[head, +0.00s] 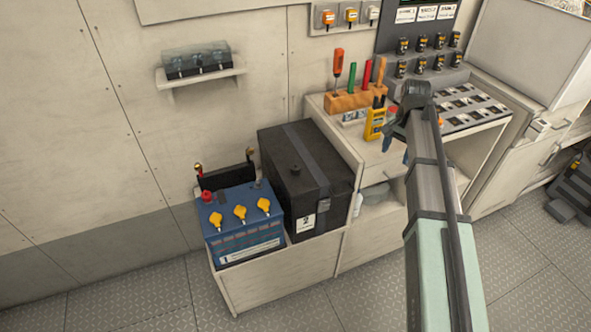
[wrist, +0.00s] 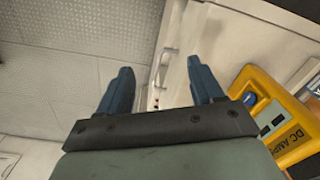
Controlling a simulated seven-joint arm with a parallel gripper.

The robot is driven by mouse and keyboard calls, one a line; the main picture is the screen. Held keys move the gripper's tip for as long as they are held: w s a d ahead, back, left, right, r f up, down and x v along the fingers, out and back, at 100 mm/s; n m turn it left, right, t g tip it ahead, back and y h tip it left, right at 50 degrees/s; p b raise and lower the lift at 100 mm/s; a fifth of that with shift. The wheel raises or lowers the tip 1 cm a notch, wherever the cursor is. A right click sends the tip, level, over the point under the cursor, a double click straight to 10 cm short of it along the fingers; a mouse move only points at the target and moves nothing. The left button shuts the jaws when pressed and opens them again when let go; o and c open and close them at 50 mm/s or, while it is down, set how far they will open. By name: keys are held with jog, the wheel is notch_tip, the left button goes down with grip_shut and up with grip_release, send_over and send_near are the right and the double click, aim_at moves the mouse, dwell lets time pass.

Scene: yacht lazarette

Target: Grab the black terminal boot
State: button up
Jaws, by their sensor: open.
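A blue battery (head: 240,225) marked 1 stands at the lower left in the head view. A red cap (head: 207,197) sits on its back left corner. A small dark piece (head: 257,184) shows at its back right corner; it is too small to tell whether this is the black terminal boot. My gripper, with two blue fingers, is open and empty in the wrist view (wrist: 162,82). In the head view it hangs beside the workbench, to the right of the batteries and well apart from them. No terminal boot shows in the wrist view.
A black battery box (head: 305,170) marked 2 stands right of the blue battery. A yellow meter (head: 375,125) is close to my gripper, with a wooden tool rack (head: 352,101) behind. A wall shelf (head: 205,79) holds a clear-covered block. The space above the blue battery is free.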

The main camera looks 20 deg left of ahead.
jog(key=a+r, duration=0.3)
jog(key=a, duration=0.1)
jog(key=m, duration=0.6)
send_near(296, 166)
notch_tip(296, 166, down, 5)
jog(key=shift+s+a+f, duration=0.1)
jog(key=shift+w+a+f, duration=0.1)
jog(key=shift+w+f, duration=0.1)
jog(key=shift+f, duration=1.1)
jog(key=shift+w+a+f, duration=0.1)
jog(key=shift+w+f, duration=0.05)
jog(key=shift+f, duration=1.2)
jog(key=c, duration=1.1)
